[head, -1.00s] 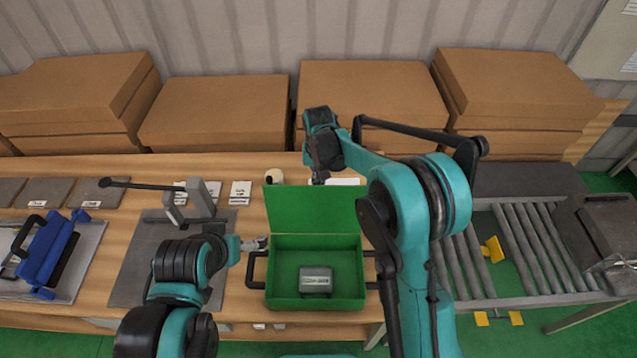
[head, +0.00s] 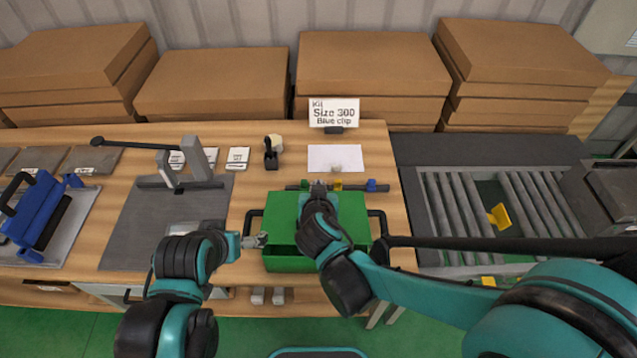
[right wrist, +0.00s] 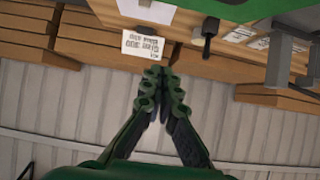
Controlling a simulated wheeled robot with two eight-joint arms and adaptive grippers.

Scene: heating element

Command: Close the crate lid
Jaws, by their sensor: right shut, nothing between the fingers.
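The green crate (head: 285,265) stands at the table's front edge, with black handles on both sides. Its green lid (head: 285,215) is swung down over the crate; a dark strip shows at the front, and I cannot tell whether it is fully shut. My right gripper (head: 318,186) is over the lid's back part, fingers together and empty; its wrist hides part of the lid. Its shut fingers also show in the right wrist view (right wrist: 155,75). My left gripper (head: 262,240) is by the crate's left handle; its jaw state is unclear. The crate's inside is hidden.
Coloured clips (head: 350,186) on a bar and a white sheet (head: 336,158) lie behind the crate, with a sign (head: 334,112) at the back. A grey mat (head: 140,240) with a metal fixture is left. A roller conveyor (head: 455,210) is right.

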